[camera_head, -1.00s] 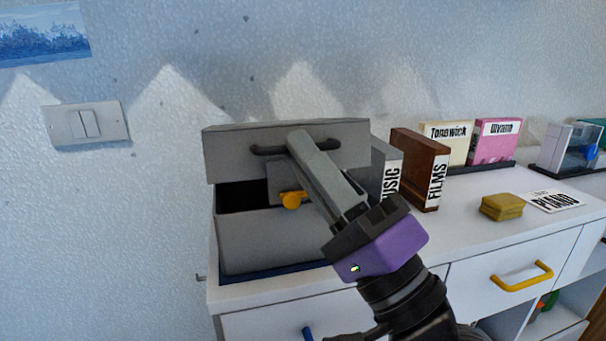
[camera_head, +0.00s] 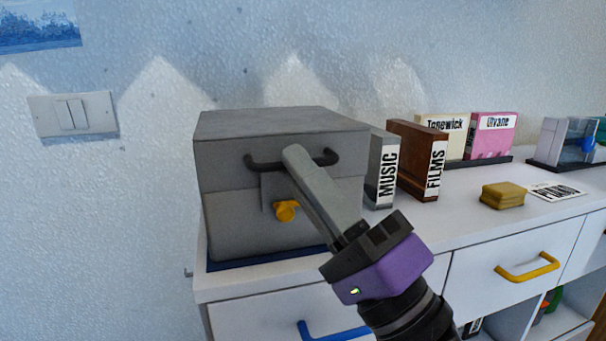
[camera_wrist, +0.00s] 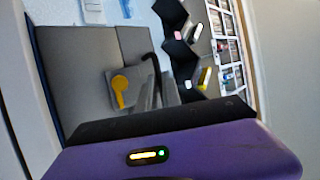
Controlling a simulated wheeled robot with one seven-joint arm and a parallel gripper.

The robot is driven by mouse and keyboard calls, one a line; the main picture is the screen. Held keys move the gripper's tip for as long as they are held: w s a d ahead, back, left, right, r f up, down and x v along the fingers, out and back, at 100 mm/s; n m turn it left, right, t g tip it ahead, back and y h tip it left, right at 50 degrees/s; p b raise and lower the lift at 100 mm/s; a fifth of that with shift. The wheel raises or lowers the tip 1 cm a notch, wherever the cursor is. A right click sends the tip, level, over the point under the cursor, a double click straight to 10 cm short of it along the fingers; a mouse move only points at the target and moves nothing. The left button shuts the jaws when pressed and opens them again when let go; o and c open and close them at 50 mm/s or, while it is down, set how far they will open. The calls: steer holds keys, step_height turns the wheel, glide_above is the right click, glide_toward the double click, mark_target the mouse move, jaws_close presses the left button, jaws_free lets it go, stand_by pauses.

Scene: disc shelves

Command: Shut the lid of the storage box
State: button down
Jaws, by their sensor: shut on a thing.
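The grey storage box (camera_head: 232,225) stands on a blue base at the left end of the white cabinet top. Its lid (camera_head: 270,123) is down flush on the body, with no dark gap showing. A dark bar handle (camera_head: 262,164) runs across the lid's front, and a yellow latch knob (camera_head: 286,211) sits below it. In the wrist view the knob (camera_wrist: 119,88) and the dark handle (camera_wrist: 152,68) also show. My gripper (camera_head: 296,153) is shut on the handle at its middle, and its fingers hide part of the handle and the box front.
A grey MUSIC case (camera_head: 384,170) and a brown FILMS case (camera_head: 419,160) stand close to the right of the box. A yellow block (camera_head: 502,195) and a white card (camera_head: 557,191) lie farther right. Cabinet drawers with a blue handle (camera_head: 332,330) and a yellow handle (camera_head: 527,268) are below.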

steer(key=shift+w+a+f, duration=0.1)
steer(key=shift+w+f, duration=0.15)
steer(key=shift+f, duration=0.25)
steer(key=c, duration=1.8)
jaws_free()
steer(key=b+v, duration=0.1)
steer(key=v, duration=0.6)
steer(key=shift+s+d, duration=0.35)
